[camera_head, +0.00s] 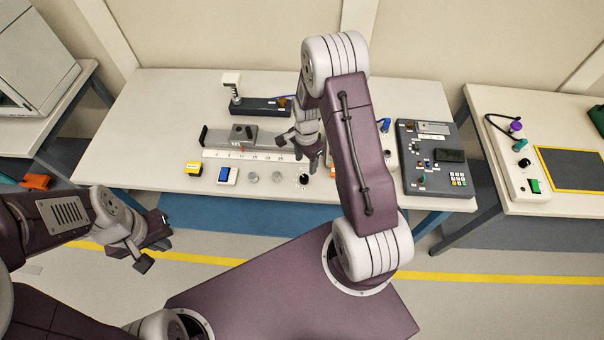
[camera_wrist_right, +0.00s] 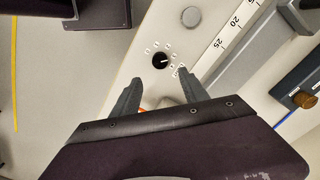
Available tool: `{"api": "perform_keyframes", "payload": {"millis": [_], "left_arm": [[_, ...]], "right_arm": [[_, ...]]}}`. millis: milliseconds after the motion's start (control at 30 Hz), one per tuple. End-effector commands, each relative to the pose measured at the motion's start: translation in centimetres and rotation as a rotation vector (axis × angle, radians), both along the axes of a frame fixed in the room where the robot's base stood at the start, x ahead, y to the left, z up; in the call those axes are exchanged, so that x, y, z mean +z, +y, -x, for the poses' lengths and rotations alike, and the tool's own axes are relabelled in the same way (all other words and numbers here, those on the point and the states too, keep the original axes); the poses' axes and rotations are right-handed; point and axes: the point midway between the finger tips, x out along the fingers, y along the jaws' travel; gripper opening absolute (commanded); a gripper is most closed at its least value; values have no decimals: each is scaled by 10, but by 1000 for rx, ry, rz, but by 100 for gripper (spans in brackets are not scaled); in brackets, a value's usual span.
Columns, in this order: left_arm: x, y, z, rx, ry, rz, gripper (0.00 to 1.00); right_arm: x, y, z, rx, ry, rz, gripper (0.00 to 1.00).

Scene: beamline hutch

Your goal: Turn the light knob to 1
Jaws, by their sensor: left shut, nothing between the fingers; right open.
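A round black knob (camera_head: 304,178) sits near the front edge of the middle table, and it also shows in the right wrist view (camera_wrist_right: 160,60). Small white labels ring it, and a pale line marks its face. The labels are too small to read, so I cannot tell its setting or confirm that it is the light knob. My right gripper (camera_head: 301,150) is open just behind and above the knob. In the right wrist view, the fingers (camera_wrist_right: 160,90) point toward the knob without touching it. My left gripper (camera_head: 156,245) is shut and empty, off the table's front left.
Left of the knob are grey round discs (camera_head: 278,176), a blue switch (camera_head: 228,175) and a yellow block (camera_head: 194,168). A ruler strip (camera_head: 240,155) and a grey rail stage (camera_head: 262,137) lie behind. A dark keypad panel (camera_head: 435,185) stands to the right.

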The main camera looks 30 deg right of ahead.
Motion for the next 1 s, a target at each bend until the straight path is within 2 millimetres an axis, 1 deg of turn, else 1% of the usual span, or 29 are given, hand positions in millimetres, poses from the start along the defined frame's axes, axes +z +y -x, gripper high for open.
{"api": "perform_keyframes", "payload": {"millis": [67, 300, 433, 567, 800, 867, 900, 1000], "left_arm": [[1, 0, 0, 0, 0, 0, 0], [10, 0, 0, 0, 0, 0, 0], [13, 0, 0, 0, 0, 0, 0], [13, 0, 0, 0, 0, 0, 0], [13, 0, 0, 0, 0, 0, 0], [13, 0, 0, 0, 0, 0, 0], [13, 0, 0, 0, 0, 0, 0], [13, 0, 0, 0, 0, 0, 0]], "right_arm": [[-9, 1, 1, 2, 4, -1, 52], [-58, 1, 1, 3, 4, -1, 52], [-78, 2, 1, 3, 3, -1, 52], [-88, 2, 1, 3, 1, -1, 52], [-89, 2, 0, 3, 0, 0, 52], [-89, 2, 0, 3, 0, 0, 35], [-89, 2, 0, 4, 0, 0, 24], [-89, 2, 0, 3, 0, 0, 0]]}}
